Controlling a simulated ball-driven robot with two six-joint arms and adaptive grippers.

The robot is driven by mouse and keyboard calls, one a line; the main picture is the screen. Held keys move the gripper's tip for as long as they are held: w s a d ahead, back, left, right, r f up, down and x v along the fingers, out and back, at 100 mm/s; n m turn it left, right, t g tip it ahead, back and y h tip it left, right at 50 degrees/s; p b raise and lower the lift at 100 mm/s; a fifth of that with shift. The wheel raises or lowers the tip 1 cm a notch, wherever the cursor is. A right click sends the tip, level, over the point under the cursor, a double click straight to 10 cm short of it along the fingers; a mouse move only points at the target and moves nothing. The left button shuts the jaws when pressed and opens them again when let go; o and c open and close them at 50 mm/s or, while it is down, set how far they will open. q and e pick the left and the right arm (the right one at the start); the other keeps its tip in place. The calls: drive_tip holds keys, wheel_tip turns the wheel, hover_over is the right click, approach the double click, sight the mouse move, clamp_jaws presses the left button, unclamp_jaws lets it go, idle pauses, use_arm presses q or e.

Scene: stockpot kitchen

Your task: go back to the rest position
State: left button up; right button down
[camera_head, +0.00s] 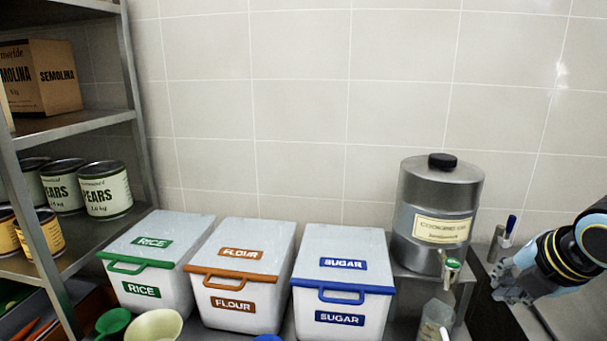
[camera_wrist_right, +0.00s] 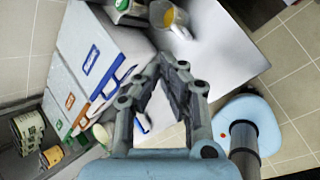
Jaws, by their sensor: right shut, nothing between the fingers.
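My right gripper (camera_head: 508,288) is at the right of the head view, in front of the wall and to the right of the steel oil dispenser (camera_head: 437,205). It is apart from the dispenser. In the right wrist view my right gripper (camera_wrist_right: 177,76) has its fingers together with nothing held between them, over the counter. My left gripper is in neither view.
Lidded bins of rice (camera_head: 155,230), flour (camera_head: 245,235) and sugar (camera_head: 345,245) stand left of the dispenser. A clear jug (camera_head: 435,318) is below its tap; it holds yellowish liquid in the wrist view (camera_wrist_right: 173,18). Shelves (camera_head: 75,125) stand left. Bare counter (camera_wrist_right: 215,45) is beside the jug.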

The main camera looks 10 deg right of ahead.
drive_tip(key=s+a+f+m+g, duration=0.2)
drive_tip(key=s+a+m, duration=0.4)
drive_tip(key=s+m, duration=0.5)
drive_tip(key=s+a+f+m+g, duration=0.2)
drive_tip(key=s+a+m, duration=0.3)
drive_tip(key=s+m, duration=0.6)
wheel_tip(320, 180, down, 40)
drive_tip(key=s+d+b, duration=0.1)
drive_tip(key=d+b, duration=0.2)
drive_tip(key=b, duration=0.9)
drive_tip(key=s+f+g+b, duration=0.1)
drive_tip(key=s+f+b, duration=0.3)
drive_tip(key=s+f, duration=0.5)
drive_tip(key=s+f+g+b, duration=0.1)
drive_tip(key=s+f+b, duration=0.4)
drive_tip(key=s+f, duration=0.4)
wheel_tip(320, 180, down, 6)
drive_tip(key=shift+s+d+r+m+y, duration=0.2)
drive_tip(key=shift+d+m+y, duration=0.1)
drive_tip(key=shift+m, duration=0.1)
